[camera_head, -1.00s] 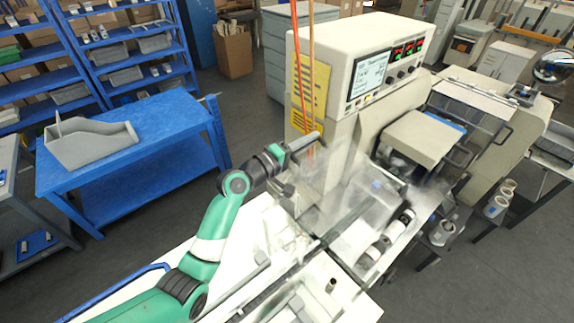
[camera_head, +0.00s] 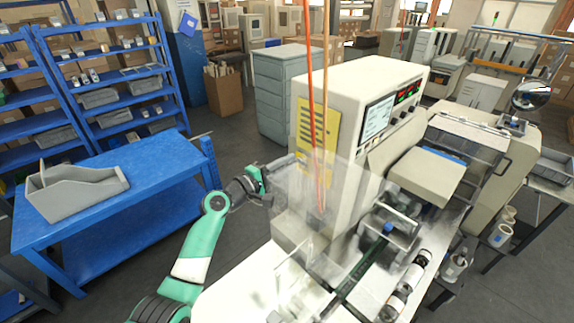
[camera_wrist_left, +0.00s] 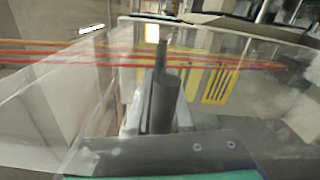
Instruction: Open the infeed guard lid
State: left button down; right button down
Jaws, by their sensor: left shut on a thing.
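The infeed guard lid (camera_head: 345,186) is a clear, see-through cover on the front of the wrapper. It stands raised and tilted, in front of the cream machine housing. My left gripper (camera_head: 268,180) is at the left edge of the lid, shut on it. In the left wrist view the dark fingers (camera_wrist_left: 160,100) are close together in the middle, with the clear lid (camera_wrist_left: 60,85) spread around them. The exact grip on the lid is hard to make out. My right gripper is not in view.
The wrapper's control box (camera_head: 365,90) rises just behind the lid. Orange cords (camera_head: 310,110) hang in front of it. A blue bench (camera_head: 150,172) with a grey bin (camera_head: 80,188) stands at left. A grey drawer cabinet (camera_head: 285,95) is behind.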

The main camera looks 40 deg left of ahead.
pick_arm(q)
jog(key=shift+r, duration=0.15)
jog(key=c, duration=0.8)
grip_release()
jog(key=shift+w, duration=0.15)
jog(key=shift+c, duration=0.2)
jog(key=shift+s, duration=0.55)
jog(key=s, duration=1)
jog(key=shift+s+a, duration=0.3)
